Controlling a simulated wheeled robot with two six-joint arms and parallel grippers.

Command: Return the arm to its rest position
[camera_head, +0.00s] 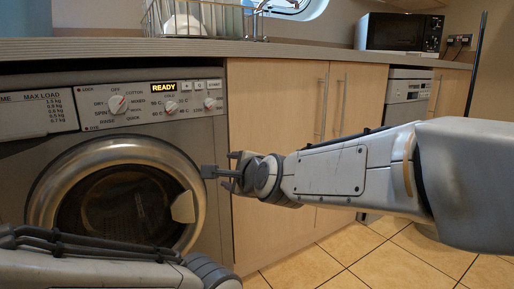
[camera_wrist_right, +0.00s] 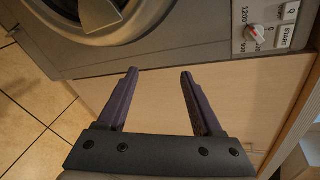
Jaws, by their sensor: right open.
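My right arm (camera_head: 345,172) reaches in from the right across the front of the cupboards. My right gripper (camera_head: 219,172) is open and empty, close to the right edge of the washing machine. In the right wrist view its two fingers (camera_wrist_right: 155,98) stand apart with a cupboard panel behind them. My left arm (camera_head: 95,268) lies across the lower left. Its gripper is not visible.
A grey worktop (camera_head: 290,54) runs above the machine and wooden cupboards (camera_head: 262,110). A dish rack (camera_head: 205,18) and a black microwave (camera_head: 399,33) stand on it. A second appliance (camera_head: 406,95) is at the right. Tiled floor (camera_head: 325,265) shows below.

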